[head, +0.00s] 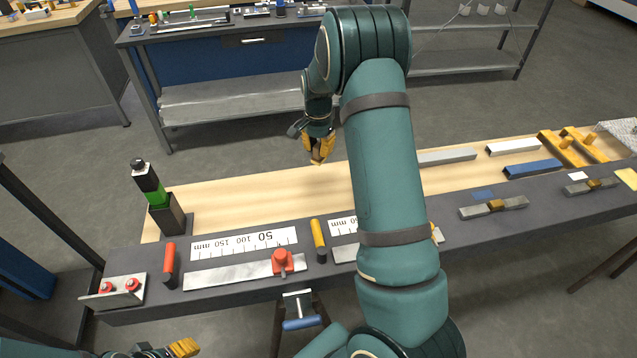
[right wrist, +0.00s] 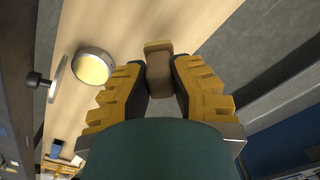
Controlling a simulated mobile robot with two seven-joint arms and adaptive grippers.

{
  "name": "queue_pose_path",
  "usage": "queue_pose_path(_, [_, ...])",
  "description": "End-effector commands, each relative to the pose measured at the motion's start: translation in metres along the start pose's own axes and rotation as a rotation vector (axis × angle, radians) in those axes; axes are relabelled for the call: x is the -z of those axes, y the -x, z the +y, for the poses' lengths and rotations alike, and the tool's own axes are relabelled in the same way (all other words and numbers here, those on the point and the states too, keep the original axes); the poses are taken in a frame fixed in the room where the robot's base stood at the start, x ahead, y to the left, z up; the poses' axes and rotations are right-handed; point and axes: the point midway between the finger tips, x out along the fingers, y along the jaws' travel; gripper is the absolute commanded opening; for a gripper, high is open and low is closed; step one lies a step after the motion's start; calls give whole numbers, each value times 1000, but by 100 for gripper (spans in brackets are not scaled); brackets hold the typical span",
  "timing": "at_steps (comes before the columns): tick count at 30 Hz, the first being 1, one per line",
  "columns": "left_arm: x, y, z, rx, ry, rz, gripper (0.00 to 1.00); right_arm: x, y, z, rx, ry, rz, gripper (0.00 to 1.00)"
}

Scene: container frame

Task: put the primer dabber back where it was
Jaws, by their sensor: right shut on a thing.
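My right gripper (head: 318,150) hangs above the wooden strip of the bench, left of my right forearm. It is shut on a small brown piece with a paler, tan end, which I take to be the primer dabber (right wrist: 158,62).
A dark bottle with a green band (head: 150,185) stands in a block (head: 167,216) at the left. Red (head: 169,264) and yellow (head: 318,240) handles, rulers and a red knob (head: 283,262) line the front. The wood between bottle and gripper is clear. My forearm hides the bench middle.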

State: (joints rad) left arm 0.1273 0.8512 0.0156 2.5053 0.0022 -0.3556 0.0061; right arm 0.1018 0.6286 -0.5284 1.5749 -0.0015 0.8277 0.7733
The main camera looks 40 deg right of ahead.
Motion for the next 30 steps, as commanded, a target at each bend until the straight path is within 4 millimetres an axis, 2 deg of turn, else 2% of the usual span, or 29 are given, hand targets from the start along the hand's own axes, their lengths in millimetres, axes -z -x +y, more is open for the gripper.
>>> queue_pose_path(9, [-4, -9, -3, -1, -2, -7, 58, 0, -51, 0, -2, -3, -3, 0])
queue_pose_path(16, [-5, -12, -4, -1, -3, -11, 58, 0, -72, 1, -1, -2, -1, 0])
queue_pose_path(21, [-7, -16, -6, -1, -4, -15, 58, 0, -95, 0, -1, 0, -1, 0])
queue_pose_path(30, [-7, -16, -6, -2, -5, -16, 58, 0, -98, 0, 1, -1, 0, 0])
